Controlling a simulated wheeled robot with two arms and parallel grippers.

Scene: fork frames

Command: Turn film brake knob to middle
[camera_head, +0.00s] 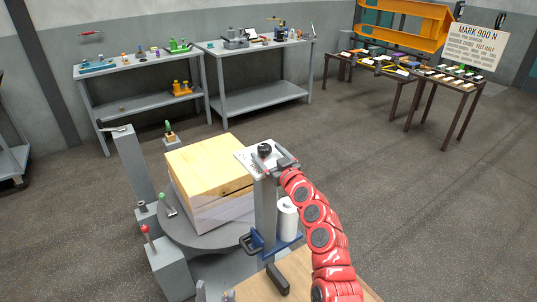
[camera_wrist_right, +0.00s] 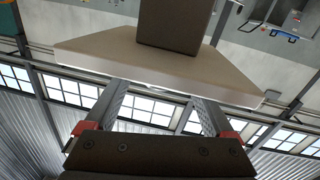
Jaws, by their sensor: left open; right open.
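The film brake knob (camera_head: 264,150) is a small black knob on a pale, printed plate (camera_head: 246,161) on top of a grey post (camera_head: 265,205). Which way the knob points is too small to tell. My right gripper (camera_head: 279,161), on the red arm, is at the right edge of the plate, close beside the knob, with its fingers apart. In the right wrist view its fingers (camera_wrist_right: 162,112) reach to the edge of the plate (camera_wrist_right: 105,65), which seems seen from below and hides the knob. My left gripper is not in view.
A white film roll (camera_head: 287,219) stands beside the post on a blue carriage (camera_head: 275,243). Wooden-topped boxes (camera_head: 208,168) stand on a grey turntable (camera_head: 186,228) to the left. A grey column (camera_head: 132,165) and a red-knobbed lever (camera_head: 146,231) stand further left. Open floor lies to the right.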

